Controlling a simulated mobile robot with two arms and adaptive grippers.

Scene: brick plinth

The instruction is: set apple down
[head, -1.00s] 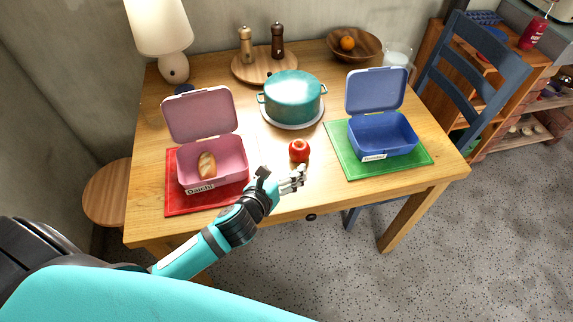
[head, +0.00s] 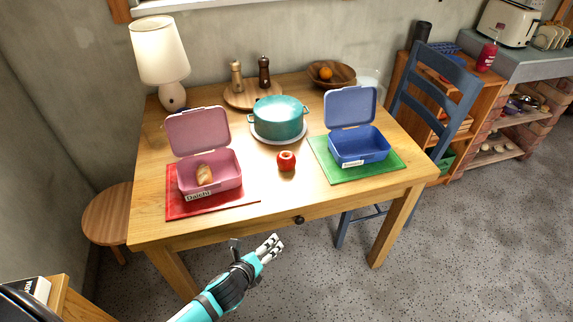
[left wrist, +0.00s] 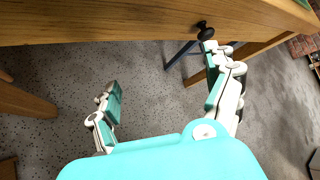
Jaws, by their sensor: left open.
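A red apple (head: 286,161) stands on the bare middle of the wooden table (head: 240,212), between the pink lunchbox (head: 226,178) and the blue lunchbox (head: 362,149). Nothing touches the apple. My left gripper (head: 262,246) is open and empty, in front of the table's front edge and clear of the apple. In the left wrist view my left gripper (left wrist: 165,100) shows its fingers spread wide, with only floor between them. The apple is not in the left wrist view. My right gripper is in neither view.
The open pink lunchbox, holding a bread roll (head: 204,174), stands on a red mat (head: 240,201). The open blue lunchbox stands on a green mat (head: 396,163). A teal pot (head: 279,120) is behind the apple. A drawer knob (head: 299,220) sticks out from the table front.

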